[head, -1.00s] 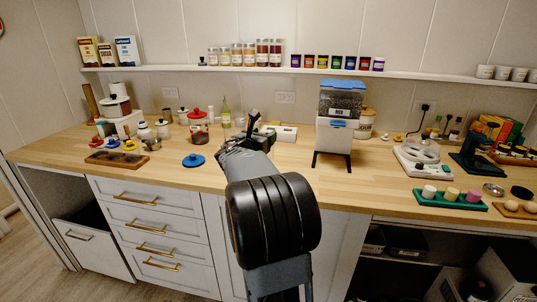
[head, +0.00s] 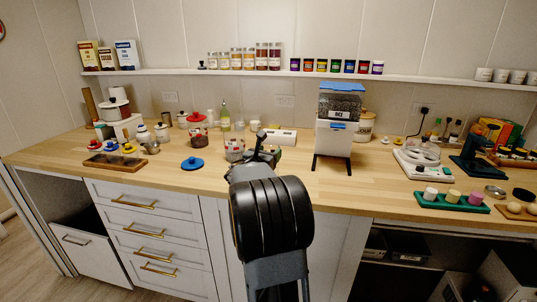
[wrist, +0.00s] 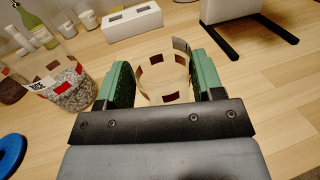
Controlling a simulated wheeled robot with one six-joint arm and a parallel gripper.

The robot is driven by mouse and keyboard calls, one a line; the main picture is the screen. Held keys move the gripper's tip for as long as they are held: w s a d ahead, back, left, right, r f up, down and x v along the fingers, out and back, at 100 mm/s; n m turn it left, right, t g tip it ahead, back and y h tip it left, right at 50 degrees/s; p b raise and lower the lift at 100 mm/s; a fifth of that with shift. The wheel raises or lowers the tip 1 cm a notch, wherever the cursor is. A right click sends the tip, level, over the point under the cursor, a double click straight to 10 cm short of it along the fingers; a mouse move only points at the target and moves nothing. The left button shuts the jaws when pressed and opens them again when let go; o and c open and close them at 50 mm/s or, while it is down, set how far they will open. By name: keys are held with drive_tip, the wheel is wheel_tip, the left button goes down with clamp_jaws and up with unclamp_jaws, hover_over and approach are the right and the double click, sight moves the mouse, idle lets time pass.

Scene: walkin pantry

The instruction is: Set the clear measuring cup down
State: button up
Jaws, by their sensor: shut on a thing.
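The clear measuring cup (wrist: 165,78) is see-through with dark red marks on its wall. In the wrist view it stands between the two green finger pads of my gripper (wrist: 164,85), which is shut on it. The wooden counter shows through and around the cup; I cannot tell whether its base touches the wood. In the head view my gripper (head: 264,148) is over the counter, left of the dispenser, and mostly hides the cup.
A clear jar with speckled contents (wrist: 66,88) stands left of the cup; it also shows in the head view (head: 235,150). A blue lid (head: 192,163) lies further left. A white box (head: 280,135) is behind. The rice dispenser (head: 335,130) stands right. Front counter (head: 285,180) is bare.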

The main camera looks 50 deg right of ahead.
drive_tip(key=shift+f, duration=0.15)
drive_tip(key=o, duration=1.4)
drive_tip(key=shift+r, duration=0.3)
drive_tip(key=s+a+f+m+y, duration=0.4)
drive_tip(key=a+m, duration=0.3)
drive_tip(key=a, duration=0.6)
drive_tip(key=s+a+f+m+g+y, duration=0.1)
drive_tip(key=s+a+f+m+y, duration=0.4)
drive_tip(key=a, duration=0.8)
drive_tip(key=s+a+f+m+g+y, duration=0.1)
drive_tip(key=s+a+f+m+y, duration=0.4)
drive_tip(key=a, duration=0.8)
drive_tip(key=shift+s+m+y, duration=0.5)
drive_tip(key=shift+m+y, duration=0.3)
drive_tip(key=shift+m, duration=0.35)
drive_tip(key=shift+s+m+y, duration=0.45)
drive_tip(key=shift+m+y, duration=0.35)
drive_tip(key=shift+m, duration=0.35)
drive_tip(key=shift+d, duration=0.1)
